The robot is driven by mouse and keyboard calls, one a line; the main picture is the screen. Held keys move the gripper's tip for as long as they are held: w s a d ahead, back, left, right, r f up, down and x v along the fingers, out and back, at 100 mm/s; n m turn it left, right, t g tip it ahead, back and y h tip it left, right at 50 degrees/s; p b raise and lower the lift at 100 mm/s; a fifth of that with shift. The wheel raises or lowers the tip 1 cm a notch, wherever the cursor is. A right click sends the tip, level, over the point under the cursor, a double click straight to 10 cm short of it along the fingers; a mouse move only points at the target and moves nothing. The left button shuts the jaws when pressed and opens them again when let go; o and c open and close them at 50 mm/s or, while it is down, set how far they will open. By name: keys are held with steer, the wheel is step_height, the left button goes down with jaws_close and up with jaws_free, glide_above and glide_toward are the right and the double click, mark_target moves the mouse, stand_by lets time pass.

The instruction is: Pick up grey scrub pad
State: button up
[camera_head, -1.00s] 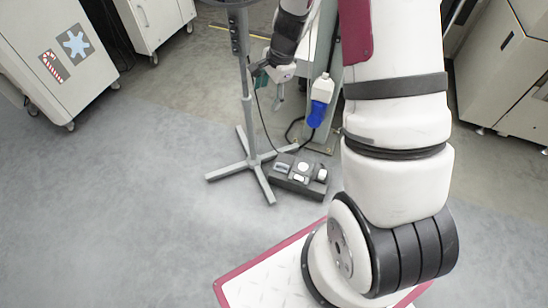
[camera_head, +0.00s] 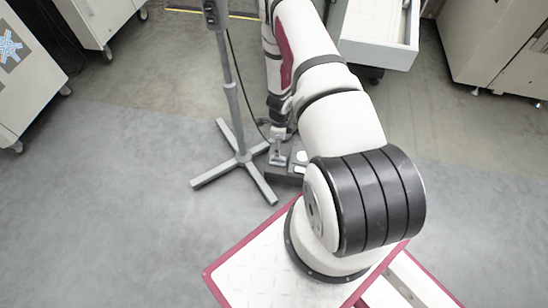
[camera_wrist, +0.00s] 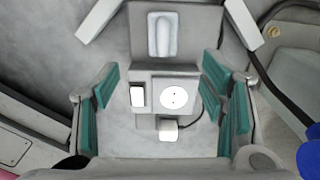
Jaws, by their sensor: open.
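No grey scrub pad can be picked out with certainty. In the wrist view a dark grey box-like unit (camera_wrist: 188,75) lies between and beyond my fingers. It carries a light grey rounded piece (camera_wrist: 163,36), a white disc (camera_wrist: 173,96), a small white rectangle (camera_wrist: 137,96) and a white block (camera_wrist: 168,129). My gripper (camera_wrist: 165,100), with teal pads, is open around the view of these pieces and touches none that I can see. In the head view my gripper (camera_head: 280,132) is low over the unit (camera_head: 283,178), which sits on the floor and is partly hidden by my arm.
A grey stand (camera_head: 240,160) with a cross-shaped foot is close left of the unit. A dark cable (camera_wrist: 262,75) runs at the right in the wrist view, near a blue object (camera_wrist: 311,158). Cabinets (camera_head: 105,18) stand behind. The floor at left is clear.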

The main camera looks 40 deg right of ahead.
mark_target(278, 159)
step_height(278, 159, down, 7)
steer(key=shift+w+f+b, duration=0.1)
steer(key=shift+b, duration=1.15)
steer(key=shift+w+f+b, duration=0.2)
steer(key=shift+f+b, duration=1.45)
steer(key=shift+f, duration=0.95)
steer(key=c, duration=1.2)
